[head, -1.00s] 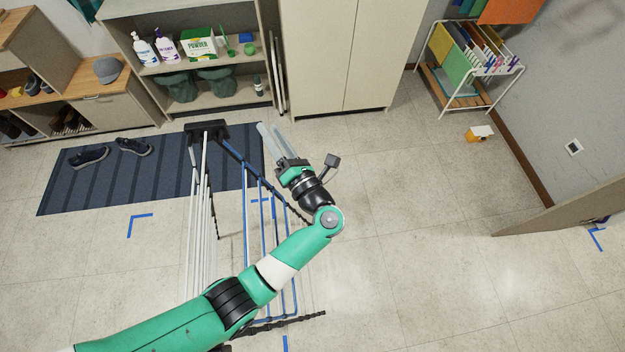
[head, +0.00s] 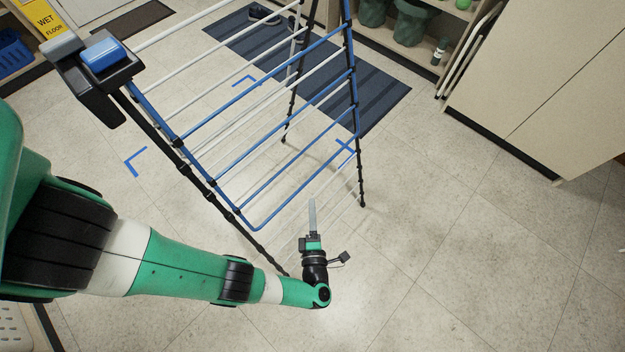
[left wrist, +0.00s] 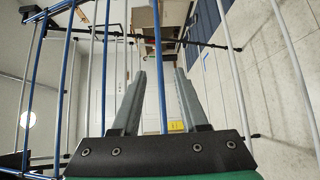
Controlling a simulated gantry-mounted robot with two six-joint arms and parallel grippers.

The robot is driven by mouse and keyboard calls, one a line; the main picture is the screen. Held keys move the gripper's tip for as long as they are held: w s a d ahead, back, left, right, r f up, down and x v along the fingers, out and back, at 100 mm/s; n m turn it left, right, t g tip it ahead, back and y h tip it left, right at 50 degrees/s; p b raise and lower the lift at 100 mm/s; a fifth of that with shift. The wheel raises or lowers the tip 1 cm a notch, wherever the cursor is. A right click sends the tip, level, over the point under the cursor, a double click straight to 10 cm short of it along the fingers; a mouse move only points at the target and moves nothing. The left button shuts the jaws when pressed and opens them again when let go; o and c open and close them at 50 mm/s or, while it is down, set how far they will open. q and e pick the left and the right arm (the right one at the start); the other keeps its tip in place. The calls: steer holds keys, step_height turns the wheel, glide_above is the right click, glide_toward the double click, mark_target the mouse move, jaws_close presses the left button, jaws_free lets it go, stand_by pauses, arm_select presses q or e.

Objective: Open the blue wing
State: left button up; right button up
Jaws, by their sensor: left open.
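The blue wing (head: 268,112) is a frame of blue rails on the drying rack; it hangs down along the rack's side. Its rounded lower corner (head: 256,228) is near the floor in the head view. My left gripper (head: 312,204) is beside that lower part, to the right of the corner, pointing towards the rack. In the left wrist view the gripper (left wrist: 160,75) is open, and a blue rail (left wrist: 157,60) shows between its fingers. I cannot tell how deep the rail lies, or whether it touches a finger. My right gripper is not in view.
Black legs (head: 360,185) of the rack stand close to my gripper. A black bracket with a blue block (head: 105,52) is at the rack's upper left. A dark striped mat (head: 375,95) lies behind. A cabinet (head: 545,85) stands at right. Floor right of the gripper is clear.

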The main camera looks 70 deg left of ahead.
mark_target(313, 176)
arm_select(q)
steer(key=b+x, duration=0.1)
steer(key=x, duration=1)
steer(key=shift+w+a, duration=0.15)
steer(key=shift+w, duration=0.1)
jaws_close()
stand_by(1.0)
